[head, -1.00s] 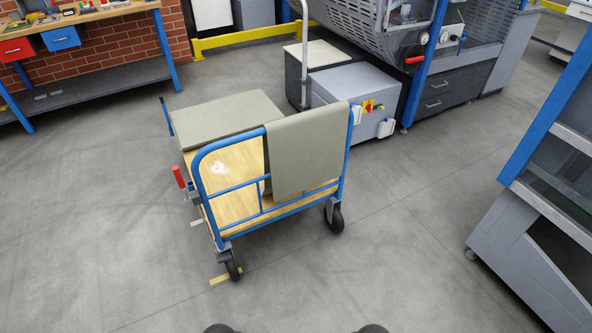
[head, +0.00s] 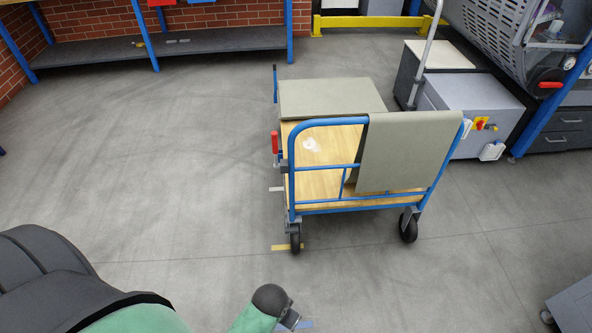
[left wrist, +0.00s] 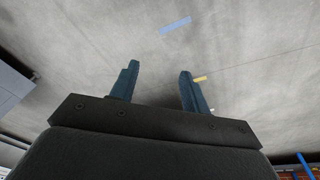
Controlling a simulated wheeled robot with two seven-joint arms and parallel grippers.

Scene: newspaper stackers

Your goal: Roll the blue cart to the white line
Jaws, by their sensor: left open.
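The blue cart (head: 327,208) stands in the head view right of centre, with a blue tube frame, wooden deck and black wheels. A grey-green cloth or sheet (head: 408,150) hangs over its rail, and a grey-green slab (head: 330,97) lies at its far end. A short white line (head: 276,189) is on the floor at the cart's left side, partly hidden by it. My left arm enters at the bottom left, apart from the cart. In the left wrist view my left gripper (left wrist: 157,82) is open and empty above bare floor. My right gripper is out of view.
A yellow floor strip (head: 286,247) lies by the cart's near left wheel. A blue strip (left wrist: 175,25) lies nearer me. Grey machine boxes (head: 470,100) stand close behind the cart at right. A workbench shelf (head: 190,45) runs along the brick wall. Floor at left is clear.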

